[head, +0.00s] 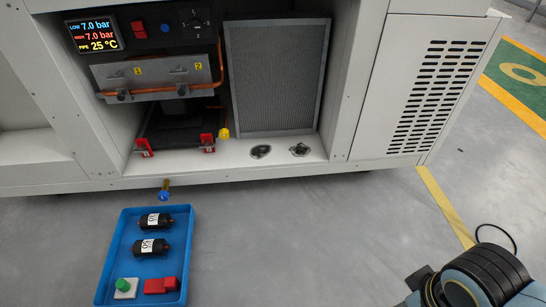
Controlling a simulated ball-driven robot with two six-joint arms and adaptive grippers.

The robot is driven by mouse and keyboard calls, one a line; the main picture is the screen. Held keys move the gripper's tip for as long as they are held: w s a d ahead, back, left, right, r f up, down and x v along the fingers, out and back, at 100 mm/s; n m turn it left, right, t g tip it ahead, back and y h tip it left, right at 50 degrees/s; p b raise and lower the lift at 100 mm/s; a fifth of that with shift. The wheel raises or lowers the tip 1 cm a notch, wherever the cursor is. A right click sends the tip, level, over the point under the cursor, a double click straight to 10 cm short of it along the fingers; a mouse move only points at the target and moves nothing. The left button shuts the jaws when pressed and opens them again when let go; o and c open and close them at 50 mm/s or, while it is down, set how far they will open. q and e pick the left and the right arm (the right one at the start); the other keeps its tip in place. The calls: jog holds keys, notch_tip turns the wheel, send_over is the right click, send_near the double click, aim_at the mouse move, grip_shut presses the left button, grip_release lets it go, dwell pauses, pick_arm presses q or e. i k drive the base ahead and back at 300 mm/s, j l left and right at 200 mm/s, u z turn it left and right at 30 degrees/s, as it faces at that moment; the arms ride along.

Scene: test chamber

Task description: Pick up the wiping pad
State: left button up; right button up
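A blue tray (189,225) lies on the grey floor at the lower left, in front of the open cabinet. In its near left corner sits a small white square piece with a green knob (123,285), which may be the wiping pad; I cannot tell for certain. Beside it on the right lies a red block-shaped piece (162,285). Two black cylinders with white labels, an upper one (155,220) and a lower one (149,247), lie further back in the tray. Neither of my grippers shows; only part of my arm is at the lower right.
The white cabinet (365,90) stands behind the tray. Its open bay holds a grey mesh filter panel (277,75), a metal plate with an orange pipe (160,75) and red clamps. The floor right of the tray is clear.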

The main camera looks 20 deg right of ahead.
aim_at(126, 288)
jog(key=i+j+u, duration=0.2)
jog(key=j+u, duration=0.15)
jog(key=j, duration=0.25)
jog(key=i+j+u, duration=0.2)
jog(key=i+j+z, duration=0.1)
jog(key=j+z, duration=0.25)
jog(key=j, duration=0.3)
jog(key=j+z, duration=0.35)
jog(key=j, duration=0.35)
jog(key=j+z, duration=0.35)
jog(key=j, duration=0.3)
jog(key=k, duration=0.05)
